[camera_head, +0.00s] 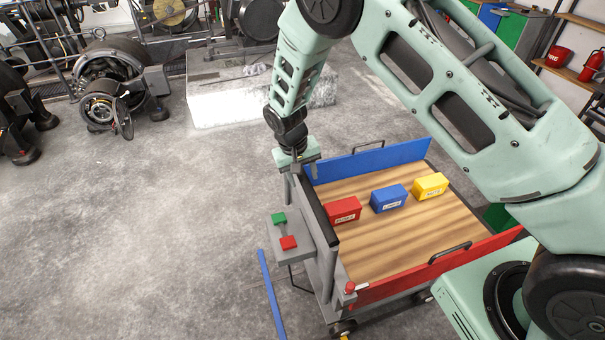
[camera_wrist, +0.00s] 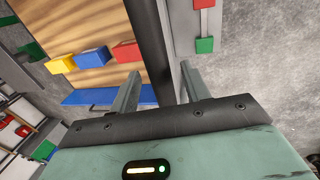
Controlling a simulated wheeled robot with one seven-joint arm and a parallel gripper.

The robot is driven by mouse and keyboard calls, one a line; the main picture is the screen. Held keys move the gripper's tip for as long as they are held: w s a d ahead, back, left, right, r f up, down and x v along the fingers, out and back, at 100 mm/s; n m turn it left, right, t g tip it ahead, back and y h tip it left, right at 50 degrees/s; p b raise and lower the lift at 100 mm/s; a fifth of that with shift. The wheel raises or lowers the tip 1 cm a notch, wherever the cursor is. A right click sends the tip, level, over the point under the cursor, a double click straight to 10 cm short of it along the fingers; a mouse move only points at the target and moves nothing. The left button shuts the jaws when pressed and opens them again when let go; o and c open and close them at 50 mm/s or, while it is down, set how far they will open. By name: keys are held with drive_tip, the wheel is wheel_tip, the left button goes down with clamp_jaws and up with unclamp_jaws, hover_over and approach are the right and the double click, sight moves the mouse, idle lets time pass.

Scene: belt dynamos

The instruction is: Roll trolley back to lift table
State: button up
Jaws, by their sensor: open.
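The trolley has a wooden deck (camera_head: 400,235), a blue side board (camera_head: 365,160) at its far side and a red side board (camera_head: 440,265) at its near side. A black push bar (camera_head: 318,212) runs along its left end and also shows in the wrist view (camera_wrist: 150,45). My gripper (camera_head: 306,172) is open at the far end of this bar. In the wrist view my two fingers (camera_wrist: 160,85) lie on either side of the bar; contact cannot be told. No lift table can be clearly identified.
Red (camera_head: 343,210), blue (camera_head: 389,198) and yellow (camera_head: 430,186) boxes stand on the deck. A grey ledge with green (camera_head: 278,219) and red (camera_head: 288,243) pads juts from the left end. A pale block (camera_head: 250,97) lies behind. Floor at left is clear, with a blue strip (camera_head: 270,295).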

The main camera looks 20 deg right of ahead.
clamp_jaws()
drive_tip(key=d+b, duration=0.4)
drive_tip(key=d, duration=2.6)
drive_tip(key=shift+d+b, duration=0.25)
drive_tip(key=shift+b, duration=0.05)
unclamp_jaws()
drive_tip(key=shift+d, duration=0.1)
drive_tip(key=a+r+b, duration=0.1)
drive_tip(key=r, duration=0.7)
drive_tip(key=a+r+b, duration=0.2)
drive_tip(key=r, duration=0.7)
drive_tip(key=shift+a+b, duration=0.3)
